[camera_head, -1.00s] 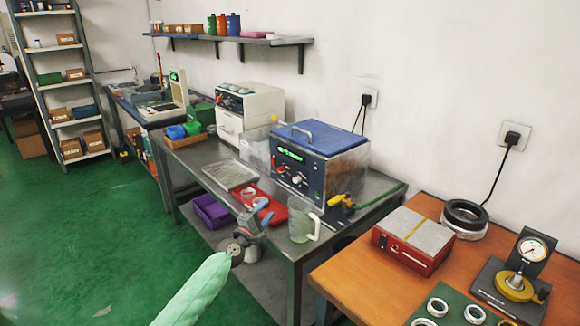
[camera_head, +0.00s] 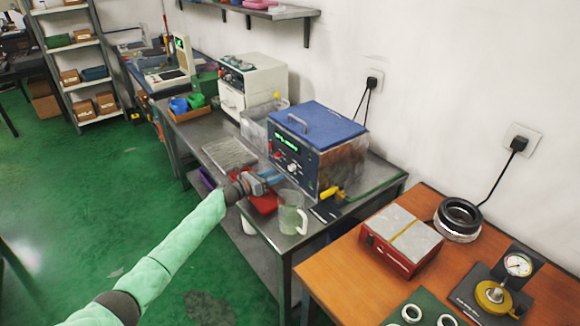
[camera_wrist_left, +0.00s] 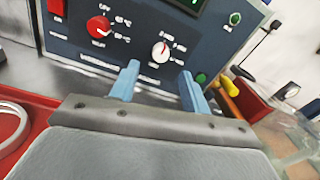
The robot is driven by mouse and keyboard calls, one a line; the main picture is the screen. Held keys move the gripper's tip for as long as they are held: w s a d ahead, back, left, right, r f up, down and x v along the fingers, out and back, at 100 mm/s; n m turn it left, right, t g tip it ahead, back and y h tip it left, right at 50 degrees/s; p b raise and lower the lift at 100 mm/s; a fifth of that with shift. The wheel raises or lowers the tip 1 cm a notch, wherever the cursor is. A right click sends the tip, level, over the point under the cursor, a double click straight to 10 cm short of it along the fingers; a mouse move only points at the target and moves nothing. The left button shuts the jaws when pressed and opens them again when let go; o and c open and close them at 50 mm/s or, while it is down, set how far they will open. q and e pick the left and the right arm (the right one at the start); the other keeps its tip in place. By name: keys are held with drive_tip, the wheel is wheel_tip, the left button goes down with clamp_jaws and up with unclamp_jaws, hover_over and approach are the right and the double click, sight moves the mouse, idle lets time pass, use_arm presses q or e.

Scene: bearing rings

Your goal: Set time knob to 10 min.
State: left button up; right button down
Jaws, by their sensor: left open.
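The ultrasonic cleaner (camera_head: 318,140) is a steel box with a blue lid and a dark front panel with a green display (camera_head: 287,139). In the left wrist view a white knob (camera_wrist_left: 160,51) with a red mark sits right of a larger red knob (camera_wrist_left: 98,27); small labels ring both, too blurred to read fully. I take the white one as the time knob. My left gripper (camera_head: 268,180) is in front of the panel; its two blue fingers (camera_wrist_left: 160,84) are open and apart, below the white knob, with nothing between them. My right gripper is not in view.
A red tray (camera_head: 262,203) lies below my left gripper. A clear jug (camera_head: 291,212) stands just right of it, near the bench edge. A yellow-handled nozzle (camera_head: 329,192) lies beside the cleaner. A metal tray (camera_head: 229,153) is to the left.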

sight(290, 169)
use_arm(q)
drive_tip(key=p+x, duration=0.1)
drive_tip(key=x, duration=0.4)
drive_tip(key=shift+w+d, duration=0.1)
drive_tip(key=shift+d, duration=0.05)
drive_tip(key=shift+w+d, duration=0.4)
drive_tip(key=shift+d, duration=0.2)
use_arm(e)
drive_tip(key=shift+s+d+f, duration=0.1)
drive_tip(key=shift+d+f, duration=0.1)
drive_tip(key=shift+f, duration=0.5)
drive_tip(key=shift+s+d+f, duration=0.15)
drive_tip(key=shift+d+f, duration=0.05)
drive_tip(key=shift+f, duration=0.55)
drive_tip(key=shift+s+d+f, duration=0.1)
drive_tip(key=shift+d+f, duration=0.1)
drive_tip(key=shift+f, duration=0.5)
use_arm(q)
drive_tip(key=c, duration=1)
